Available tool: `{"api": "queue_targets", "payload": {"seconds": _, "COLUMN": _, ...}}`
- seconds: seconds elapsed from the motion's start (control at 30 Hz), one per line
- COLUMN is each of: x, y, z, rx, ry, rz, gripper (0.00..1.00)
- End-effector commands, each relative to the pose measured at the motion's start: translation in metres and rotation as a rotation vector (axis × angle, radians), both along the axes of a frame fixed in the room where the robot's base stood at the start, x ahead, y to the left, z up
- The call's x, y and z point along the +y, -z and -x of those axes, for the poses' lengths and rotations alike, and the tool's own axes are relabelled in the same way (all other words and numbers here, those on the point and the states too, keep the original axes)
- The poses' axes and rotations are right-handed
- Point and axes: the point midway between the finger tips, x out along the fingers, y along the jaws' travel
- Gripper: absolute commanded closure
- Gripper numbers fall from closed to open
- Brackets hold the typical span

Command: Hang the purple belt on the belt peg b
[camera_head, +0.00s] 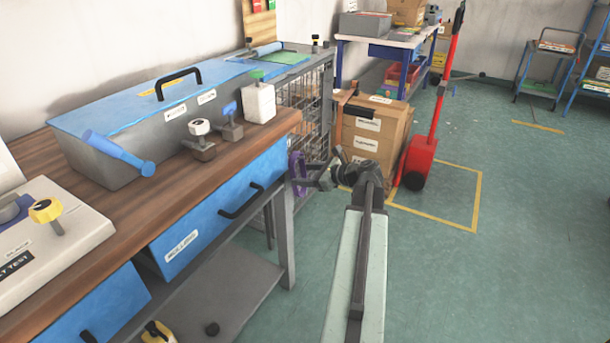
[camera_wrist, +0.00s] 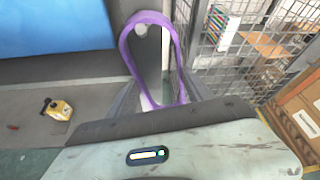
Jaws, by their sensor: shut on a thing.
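The purple belt (camera_wrist: 181,62) is a closed loop that stands up ahead of my gripper (camera_wrist: 162,98) in the wrist view. My gripper is shut on the loop's lower end. In the head view, the belt (camera_head: 297,174) shows as a small purple piece at the tip of my gripper (camera_head: 313,181), beside the end of the workbench. A pale round knob (camera_wrist: 141,29) shows inside the upper left of the loop. It may be a peg end, but no label is readable. I cannot tell whether the belt is around it or only in front of it.
The wooden workbench (camera_head: 120,225) with blue drawers is close on the left. A wire mesh cage (camera_head: 305,110) stands behind its end. Cardboard boxes (camera_head: 372,135) and a red hand truck (camera_head: 421,160) stand beyond. The floor (camera_head: 530,240) at right is clear.

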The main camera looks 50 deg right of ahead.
Motion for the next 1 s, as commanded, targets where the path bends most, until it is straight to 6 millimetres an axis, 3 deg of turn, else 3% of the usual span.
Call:
{"api": "queue_targets", "payload": {"seconds": 0.27, "x": -0.0006, "y": 0.0001, "z": 0.0003, "rx": 0.001, "ry": 0.001, "rz": 0.001, "gripper": 0.83}}
{"api": "queue_targets", "payload": {"seconds": 0.3, "x": -0.0006, "y": 0.0001, "z": 0.0003, "rx": 0.001, "ry": 0.001, "rz": 0.001, "gripper": 0.32}}
{"api": "queue_targets", "payload": {"seconds": 0.37, "x": -0.0005, "y": 0.0002, "z": 0.0003, "rx": 0.001, "ry": 0.001, "rz": 0.001, "gripper": 0.16}}
{"api": "queue_targets", "payload": {"seconds": 0.6, "x": -0.0004, "y": 0.0000, "z": 0.0002, "rx": 0.000, "ry": 0.001, "rz": 0.000, "gripper": 0.15}}
{"api": "queue_targets", "payload": {"seconds": 0.67, "x": -0.0004, "y": 0.0001, "z": 0.0002, "rx": 0.001, "ry": 0.001, "rz": 0.001, "gripper": 0.01}}
{"api": "queue_targets", "payload": {"seconds": 0.7, "x": -0.0004, "y": 0.0001, "z": 0.0002, "rx": 0.001, "ry": 0.001, "rz": 0.001, "gripper": 0.00}}
{"api": "queue_targets", "payload": {"seconds": 1.0, "x": -0.0003, "y": 0.0001, "z": 0.0001, "rx": 0.000, "ry": 0.001, "rz": 0.000, "gripper": 0.00}}
